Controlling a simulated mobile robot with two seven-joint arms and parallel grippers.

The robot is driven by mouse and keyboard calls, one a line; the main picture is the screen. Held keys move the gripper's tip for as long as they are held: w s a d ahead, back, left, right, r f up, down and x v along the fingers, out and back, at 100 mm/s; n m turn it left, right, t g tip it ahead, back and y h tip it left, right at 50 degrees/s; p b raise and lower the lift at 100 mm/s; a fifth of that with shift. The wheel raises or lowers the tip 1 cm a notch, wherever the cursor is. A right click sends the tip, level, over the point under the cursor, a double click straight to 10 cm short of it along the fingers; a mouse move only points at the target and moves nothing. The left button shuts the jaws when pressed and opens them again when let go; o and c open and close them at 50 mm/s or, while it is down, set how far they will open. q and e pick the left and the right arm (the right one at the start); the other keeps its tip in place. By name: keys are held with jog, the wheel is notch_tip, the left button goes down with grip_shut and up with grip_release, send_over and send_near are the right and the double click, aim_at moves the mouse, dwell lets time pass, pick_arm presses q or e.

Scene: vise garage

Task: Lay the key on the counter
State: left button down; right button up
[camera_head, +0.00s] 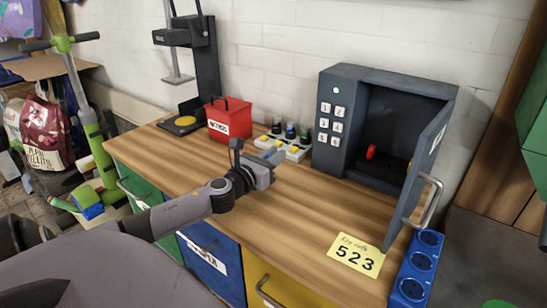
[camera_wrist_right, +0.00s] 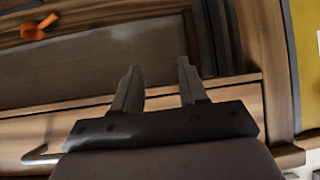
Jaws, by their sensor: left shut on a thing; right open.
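My left gripper (camera_head: 264,168) is above the wooden counter (camera_head: 230,190), left of the open key safe (camera_head: 340,100). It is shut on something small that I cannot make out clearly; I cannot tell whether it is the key. A small red thing (camera_head: 371,151) shows inside the dark safe, and I cannot tell what it is. My right gripper (camera_wrist_right: 158,85) is open and empty in the right wrist view, and it is not in the head view.
The safe door (camera_head: 425,165) stands open over the right of the counter. A yellow note reading 523 (camera_head: 356,254) lies in front, beside blue sockets (camera_head: 416,268). The counter's front middle is clear.

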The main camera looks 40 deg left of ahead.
pick_arm(q)
jog(key=c, duration=1.1)
grip_release()
jog(key=shift+o, duration=0.2)
jog(key=shift+s+d+b, duration=0.15)
jog(key=shift+s+d, duration=0.05)
jog(key=shift+s, duration=1.8)
jog(key=shift+s+d+b, duration=0.1)
jog(key=shift+s+d, duration=0.15)
jog(key=shift+s, duration=1.7)
jog(key=shift+s+d+b, duration=0.15)
jog(key=shift+s+d, duration=0.05)
jog(key=shift+s, duration=1.8)
